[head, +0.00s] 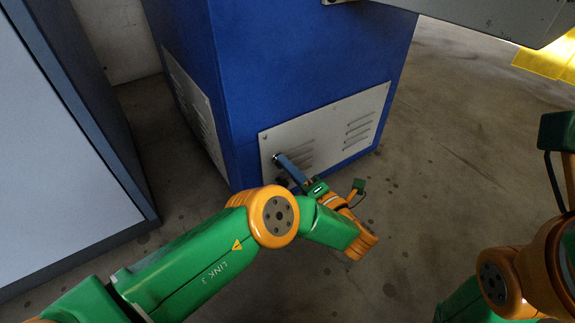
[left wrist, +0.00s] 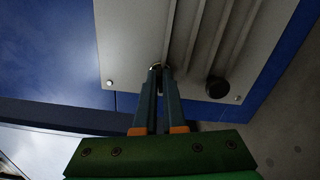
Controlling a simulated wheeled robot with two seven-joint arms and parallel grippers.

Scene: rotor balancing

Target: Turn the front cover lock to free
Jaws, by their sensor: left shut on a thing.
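The front cover (head: 330,118) is a grey vented plate low on the blue cabinet; it also fills the upper part of the left wrist view (left wrist: 128,45). My left gripper (head: 278,158) reaches its lower left area. In the left wrist view my left gripper (left wrist: 158,72) has its two long fingers closed together at the tips on the cover lock (left wrist: 155,66), a small round metal piece near the plate's edge. The fingers hide most of the lock, so its turn angle cannot be told. My right gripper is out of view.
A black round knob (left wrist: 218,88) sits on the cover, right of the fingers. A second vented plate (head: 195,105) is on the cabinet's left side. A grey-white cabinet (head: 60,150) stands at left. A grey overhang (head: 490,15) juts out above. The floor (head: 440,140) at right is clear.

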